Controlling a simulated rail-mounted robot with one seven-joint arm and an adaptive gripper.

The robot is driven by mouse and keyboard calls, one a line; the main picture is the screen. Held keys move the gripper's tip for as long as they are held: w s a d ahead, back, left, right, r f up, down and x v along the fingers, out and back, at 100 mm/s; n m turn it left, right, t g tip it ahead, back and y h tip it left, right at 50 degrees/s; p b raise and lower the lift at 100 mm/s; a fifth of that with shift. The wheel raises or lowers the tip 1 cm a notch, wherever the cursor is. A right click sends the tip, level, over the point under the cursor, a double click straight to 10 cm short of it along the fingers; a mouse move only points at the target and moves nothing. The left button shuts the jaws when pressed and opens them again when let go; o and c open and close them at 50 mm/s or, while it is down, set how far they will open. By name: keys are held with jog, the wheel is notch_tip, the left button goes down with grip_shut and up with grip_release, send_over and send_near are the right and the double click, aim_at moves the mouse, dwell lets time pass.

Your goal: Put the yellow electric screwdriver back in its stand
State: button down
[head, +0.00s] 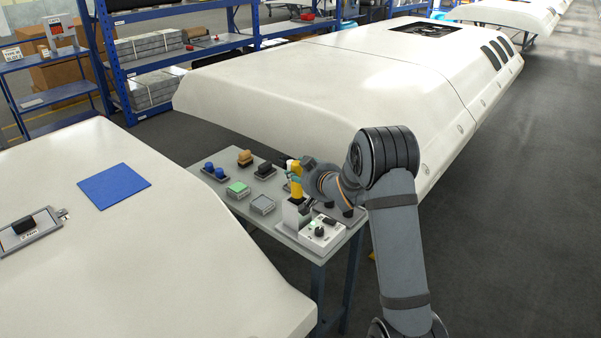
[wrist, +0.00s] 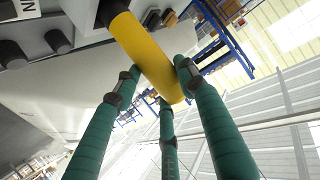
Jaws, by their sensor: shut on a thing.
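The yellow screwdriver (head: 297,189) is upright above a pale grey block-like stand (head: 295,214) on the small table. Its lower end meets or overlaps the top of the stand; I cannot tell how far it sits inside. My gripper (head: 294,178) comes from the right and is shut on the upper part of the screwdriver. In the wrist view, the green fingers surround the yellow body (wrist: 148,52), and its dark end points to the top of the picture. The fingers partly hide the screwdriver in the head view.
A white control box (head: 322,234) with dark knobs stands right beside the stand. Green (head: 237,190) and grey (head: 262,204) trays, blue knobs (head: 215,170) and black and tan items share the small table (head: 282,228). Large white panels flank it.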

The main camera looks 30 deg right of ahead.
jog(key=shift+f+b, duration=0.8)
jog(key=c, duration=1.4)
grip_release()
jog(key=o, duration=0.4)
jog(key=shift+s, duration=0.1)
jog(key=v, duration=1.2)
jog(key=shift+a, duration=0.1)
jog(key=shift+w, duration=0.2)
